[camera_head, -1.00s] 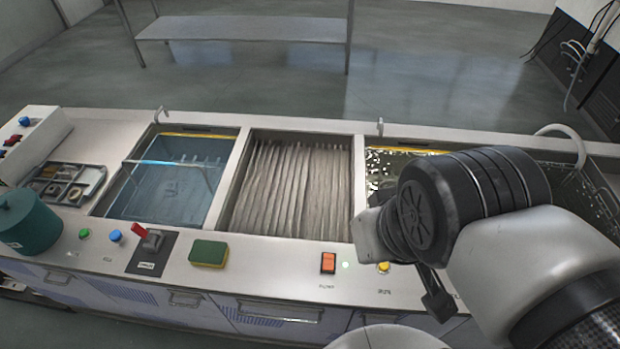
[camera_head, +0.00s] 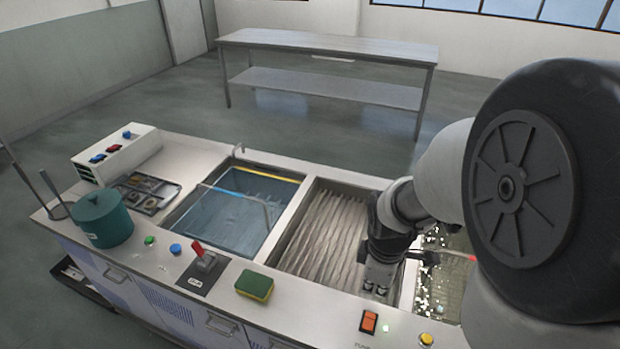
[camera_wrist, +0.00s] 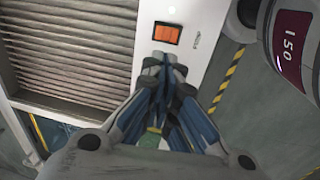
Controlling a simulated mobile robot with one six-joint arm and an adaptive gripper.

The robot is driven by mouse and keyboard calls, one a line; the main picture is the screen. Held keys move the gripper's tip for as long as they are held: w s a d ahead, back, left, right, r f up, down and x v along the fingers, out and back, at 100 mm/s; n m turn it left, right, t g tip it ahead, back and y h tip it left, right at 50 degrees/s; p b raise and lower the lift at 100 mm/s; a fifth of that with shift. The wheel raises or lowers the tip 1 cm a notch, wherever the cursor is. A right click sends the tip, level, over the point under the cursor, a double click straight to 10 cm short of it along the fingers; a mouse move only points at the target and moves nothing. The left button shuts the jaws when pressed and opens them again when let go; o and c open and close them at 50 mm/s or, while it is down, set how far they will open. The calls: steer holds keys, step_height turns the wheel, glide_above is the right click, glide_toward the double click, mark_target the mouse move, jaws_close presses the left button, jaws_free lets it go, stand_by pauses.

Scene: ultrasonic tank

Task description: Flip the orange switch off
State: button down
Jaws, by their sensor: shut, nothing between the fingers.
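The orange switch (camera_head: 369,322) is a small rocker in a dark frame on the front ledge of the tank bench, with a lit green dot beside it. In the wrist view the orange switch (camera_wrist: 166,34) lies just beyond my fingertips. My gripper (camera_head: 378,284) hangs over the front edge of the ribbed tank, behind the switch in the head view. In the wrist view my gripper (camera_wrist: 164,66) is shut and empty, its fingertips together and apart from the switch. Which half of the rocker is pressed is too small to tell.
A yellow button (camera_head: 426,339) is right of the switch, and a green-yellow sponge (camera_head: 255,286) lies left. A red lever (camera_head: 203,255), a blue button (camera_head: 176,249) and a teal pot (camera_head: 103,220) stand farther left. Open tanks lie behind the ledge.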

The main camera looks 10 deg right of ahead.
mark_target(367, 315)
steer(key=shift+w+f+n, duration=0.15)
steer(key=shift+f+n, duration=0.15)
steer(key=shift+f, duration=0.15)
steer(key=shift+f, duration=0.1)
steer(key=f+b, duration=0.2)
steer(key=f, duration=0.2)
steer(key=f+b, duration=0.1)
steer(key=f, duration=0.3)
steer(key=w+d+f+b, duration=0.1)
steer(key=f+b, duration=0.1)
steer(key=f, duration=0.2)
steer(key=shift+w+f+b, duration=0.1)
steer(key=shift+f+b, duration=0.25)
steer(key=shift+f, duration=0.5)
steer(key=shift+w+f, duration=0.1)
